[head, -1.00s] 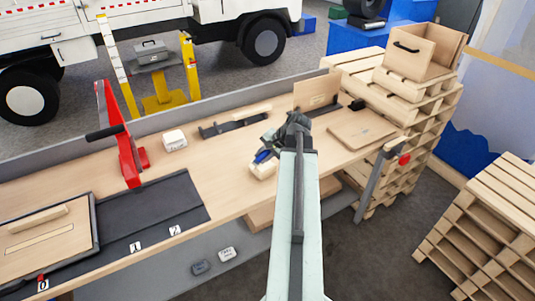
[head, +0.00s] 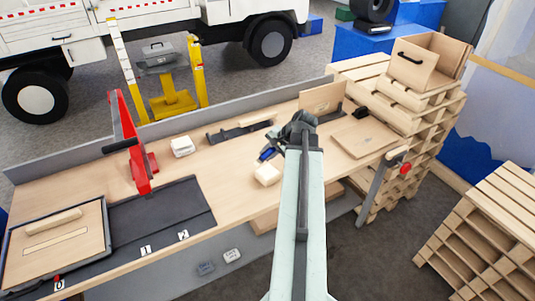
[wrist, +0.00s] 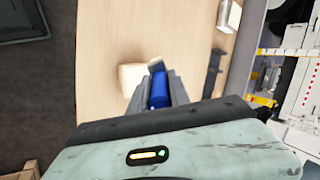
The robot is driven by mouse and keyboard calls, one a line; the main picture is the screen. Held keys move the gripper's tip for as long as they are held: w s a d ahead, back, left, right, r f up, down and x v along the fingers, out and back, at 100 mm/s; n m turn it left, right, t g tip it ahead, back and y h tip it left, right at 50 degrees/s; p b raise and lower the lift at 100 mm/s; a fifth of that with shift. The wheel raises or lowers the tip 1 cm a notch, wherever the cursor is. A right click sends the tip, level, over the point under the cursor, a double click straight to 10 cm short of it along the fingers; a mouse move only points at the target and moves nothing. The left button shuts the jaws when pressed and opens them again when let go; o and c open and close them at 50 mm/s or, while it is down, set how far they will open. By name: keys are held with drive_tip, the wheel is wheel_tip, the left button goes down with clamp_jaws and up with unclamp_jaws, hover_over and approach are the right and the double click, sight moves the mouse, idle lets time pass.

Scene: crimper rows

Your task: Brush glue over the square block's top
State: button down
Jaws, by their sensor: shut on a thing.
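The square block (head: 267,174) is pale and sits on the wooden bench top (head: 232,172), just in front of my gripper. In the wrist view the block (wrist: 131,77) lies just left of the brush tip, partly hidden by a finger. In the head view the brush is beyond the block's far edge; whether it touches the block is unclear. Glue on the block's top cannot be made out.
A red press (head: 132,150) and a small white box (head: 182,147) stand to the left. A dark mat (head: 160,215) lies at the front left. A dark rack (head: 240,131) stands behind, an upright board (head: 321,98) back right, and a flat board (head: 365,138) at right.

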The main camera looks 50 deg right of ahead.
wheel_tip(320, 180, up, 3)
drive_tip(key=p, duration=0.3)
drive_tip(key=shift+r, duration=0.1)
drive_tip(key=shift+f, duration=0.2)
